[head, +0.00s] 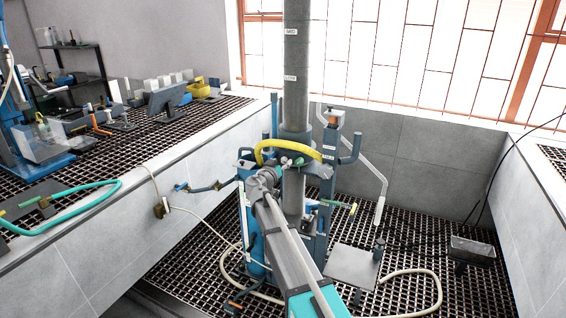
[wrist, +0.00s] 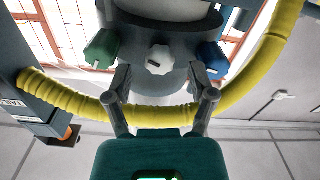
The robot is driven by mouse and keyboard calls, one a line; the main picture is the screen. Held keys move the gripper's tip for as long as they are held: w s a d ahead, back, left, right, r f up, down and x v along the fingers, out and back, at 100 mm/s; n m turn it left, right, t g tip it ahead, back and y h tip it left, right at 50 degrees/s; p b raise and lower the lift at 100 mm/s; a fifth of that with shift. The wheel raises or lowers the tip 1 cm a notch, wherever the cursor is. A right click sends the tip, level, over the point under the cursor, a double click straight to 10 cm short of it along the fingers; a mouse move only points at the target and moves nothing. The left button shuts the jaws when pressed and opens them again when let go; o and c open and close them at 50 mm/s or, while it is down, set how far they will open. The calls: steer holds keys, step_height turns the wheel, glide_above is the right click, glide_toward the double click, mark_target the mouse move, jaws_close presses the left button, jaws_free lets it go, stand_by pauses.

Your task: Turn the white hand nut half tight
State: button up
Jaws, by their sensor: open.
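The white hand nut (wrist: 159,59) is a small lobed knob on the front of a grey round collar (wrist: 150,90) in the wrist view. A green hand nut (wrist: 101,49) sits to its left and a blue hand nut (wrist: 212,58) to its right. My gripper (wrist: 161,75) is open, with one finger on each side of the white nut in the picture. In the head view my gripper (head: 277,170) is close to the column, hiding part of the collar.
A blue frame (head: 327,190) stands beside the column. The grated floor has loose hoses (head: 400,272).

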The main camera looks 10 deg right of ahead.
steer(key=shift+w+d, duration=0.4)
steer(key=shift+w, duration=0.15)
jaws_close()
